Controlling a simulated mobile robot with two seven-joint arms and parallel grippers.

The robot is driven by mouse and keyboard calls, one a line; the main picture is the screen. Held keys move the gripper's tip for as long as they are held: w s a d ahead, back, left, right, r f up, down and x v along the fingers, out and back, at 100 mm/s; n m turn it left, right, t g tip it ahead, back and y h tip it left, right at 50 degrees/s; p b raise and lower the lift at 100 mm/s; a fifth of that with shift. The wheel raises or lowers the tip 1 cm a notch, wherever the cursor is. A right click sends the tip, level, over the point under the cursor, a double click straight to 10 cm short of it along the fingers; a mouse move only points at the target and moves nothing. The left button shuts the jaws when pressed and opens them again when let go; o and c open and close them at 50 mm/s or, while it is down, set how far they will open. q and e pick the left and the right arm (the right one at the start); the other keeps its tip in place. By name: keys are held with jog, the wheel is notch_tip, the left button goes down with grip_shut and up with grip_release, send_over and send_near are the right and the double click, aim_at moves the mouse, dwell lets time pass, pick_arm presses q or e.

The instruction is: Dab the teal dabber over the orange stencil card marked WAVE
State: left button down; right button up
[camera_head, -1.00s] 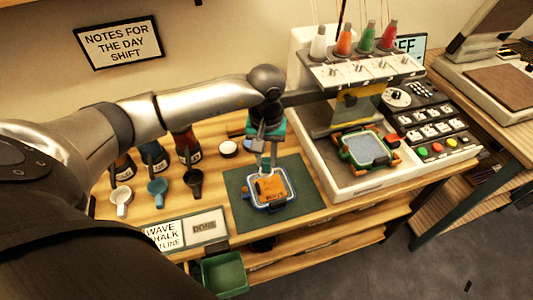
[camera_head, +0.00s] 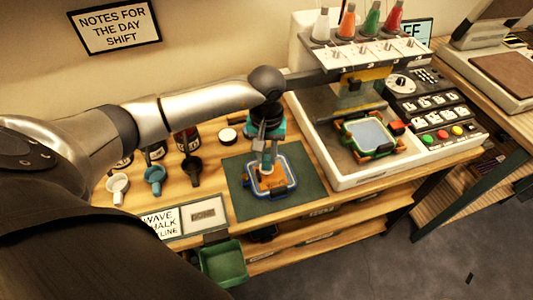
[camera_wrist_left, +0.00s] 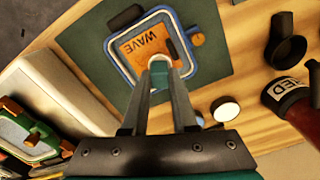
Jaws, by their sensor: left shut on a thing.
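The orange stencil card (camera_head: 273,184) lies inside a blue-rimmed frame (camera_head: 294,175) on a dark green mat (camera_head: 310,190). In the left wrist view the card (camera_wrist_left: 135,50) shows the word WAVE. My left gripper (camera_head: 267,160) is over the card, its fingers pointing down. It is shut on the dabber (camera_wrist_left: 159,72), whose pale end and teal part show between the fingertips. The pale end is at or just above the card; I cannot tell if it touches. My right gripper is not in view.
A white machine (camera_head: 350,182) with a second framed piece stands right. A labelled board (camera_head: 180,222) lies in front. A green bin (camera_head: 222,262) is below.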

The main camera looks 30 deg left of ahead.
pick_arm(q)
jog(key=shift+f+b, duration=0.5)
jog(key=shift+f, duration=0.05)
dwell(0.5)
jog(key=shift+s+f, duration=0.1)
jog(key=shift+f, duration=0.05)
dwell(1.5)
jog(key=shift+r+p, duration=1.95)
jog(key=shift+r, duration=1.7)
jog(key=shift+f, duration=0.15)
jog(key=f+b, duration=0.1)
jog(key=f, duration=0.1)
jog(key=f+b, duration=0.1)
jog(key=b, duration=0.1)
jog(key=d+f+b, duration=0.1)
jog(key=f+b, duration=0.1)
jog(key=shift+s+d+f, duration=0.1)
jog(key=shift+s+f, duration=0.25)
jog(key=shift+s, duration=0.05)
jog(key=shift+f+b, duration=0.5)
jog(key=shift+b, duration=0.25)
